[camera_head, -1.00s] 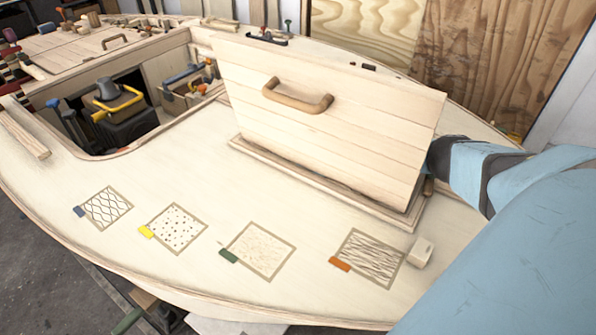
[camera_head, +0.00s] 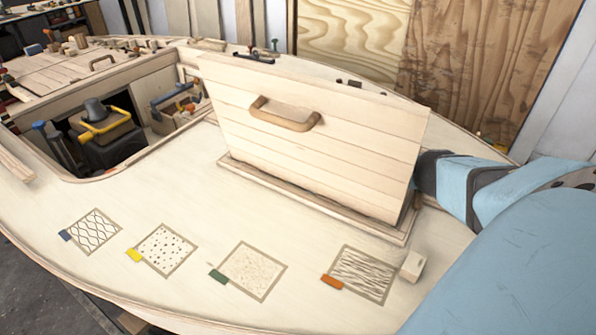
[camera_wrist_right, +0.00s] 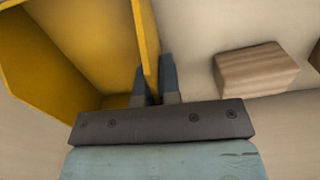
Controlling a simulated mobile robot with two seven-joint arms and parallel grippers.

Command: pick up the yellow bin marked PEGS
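A yellow bin (camera_wrist_right: 62,48) fills the left of the right wrist view; I look into its open top, and no PEGS marking shows. My right gripper (camera_wrist_right: 155,80) has one finger inside the bin and one outside, close against both sides of its wall, and looks shut on it. In the head view, my right arm reaches in behind the raised wooden hatch lid (camera_head: 315,130), which hides the gripper and the bin. My left gripper is not in view.
A wooden block (camera_wrist_right: 256,69) lies just right of the gripper in the wrist view. The lid stands tilted on the deck, handle facing me. Patterned squares (camera_head: 165,249) with coloured tags and a pale block (camera_head: 413,266) lie in front. An open compartment (camera_head: 100,165) holds tools at left.

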